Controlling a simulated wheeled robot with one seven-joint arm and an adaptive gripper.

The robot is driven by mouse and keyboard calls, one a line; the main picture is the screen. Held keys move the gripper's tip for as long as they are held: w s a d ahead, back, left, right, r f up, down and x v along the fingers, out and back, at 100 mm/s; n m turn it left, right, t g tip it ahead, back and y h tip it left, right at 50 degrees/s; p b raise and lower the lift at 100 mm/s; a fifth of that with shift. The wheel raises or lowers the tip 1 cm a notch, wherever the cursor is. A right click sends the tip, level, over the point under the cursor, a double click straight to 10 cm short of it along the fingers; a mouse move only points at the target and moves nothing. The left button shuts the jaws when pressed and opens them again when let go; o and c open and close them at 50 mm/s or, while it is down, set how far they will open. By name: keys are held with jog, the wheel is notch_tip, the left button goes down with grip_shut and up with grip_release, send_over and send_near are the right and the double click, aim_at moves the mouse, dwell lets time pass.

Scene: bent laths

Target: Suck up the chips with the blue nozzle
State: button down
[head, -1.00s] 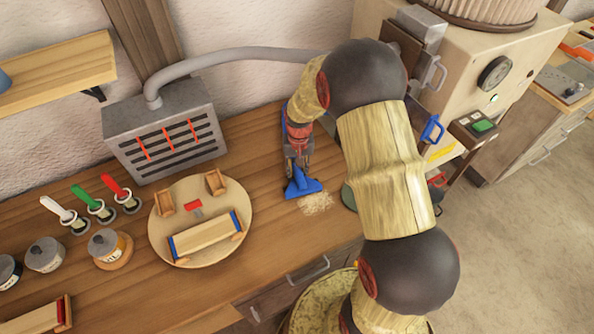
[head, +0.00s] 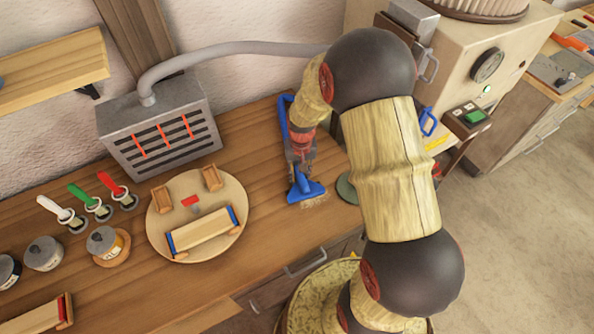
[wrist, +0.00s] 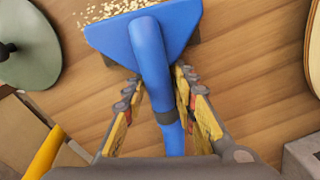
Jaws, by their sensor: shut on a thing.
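The blue nozzle (head: 305,188) is a wide flat head on a round blue neck. It is at the bench top, at the edge of the chips. My gripper (head: 299,160) is shut on the nozzle's neck; in the wrist view the nozzle (wrist: 150,45) sits between my two yellow-padded fingers. The pale wood chips (head: 316,202) lie in a small patch at the nozzle's front edge, partly hidden by it. In the wrist view the chips (wrist: 112,8) show just beyond the wide edge. I cannot tell whether the nozzle touches the bench.
A round board (head: 238,190) with a wooden clamp piece stands left of the nozzle. A green disc (head: 346,188) lies close on the right, partly behind my arm. A grey slatted box (head: 160,130) with a hose (head: 235,53) stands at the back.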

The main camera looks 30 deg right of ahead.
aim_at(314, 187)
jog(key=shift+s+f+p, duration=0.15)
jog(key=shift+s+p, duration=0.1)
jog(key=shift+s, duration=1.35)
jog(key=shift+s+f+p, duration=0.1)
jog(key=shift+s+p, duration=0.1)
jog(key=shift+s, duration=1.4)
jog(key=shift+d, duration=1.1)
jog(key=shift+w+r, duration=0.15)
jog(key=shift+w, duration=1)
jog(key=shift+w+r, duration=0.1)
jog(key=shift+w, duration=1.05)
jog(key=shift+w+f+b, duration=0.15)
jog(key=shift+w, duration=1.4)
jog(key=shift+w+f+b, duration=0.1)
jog(key=shift+w+b, duration=0.05)
jog(key=shift+w, duration=1.4)
jog(key=shift+d, duration=1.25)
jog(key=shift+s+r+p, duration=0.15)
jog(key=shift+s+p, duration=0.1)
jog(key=shift+s, duration=0.5)
jog(key=shift+s+r+p, duration=0.1)
jog(key=shift+s+p, duration=0.1)
jog(key=shift+s, duration=0.5)
jog(key=shift+s+f+p, duration=0.1)
jog(key=shift+s+p, duration=0.55)
jog(key=shift+s, duration=3.15)
jog(key=shift+d, duration=1.2)
jog(key=shift+w+f+b, duration=0.15)
jog(key=shift+w+b, duration=0.15)
jog(key=shift+w, duration=5.05)
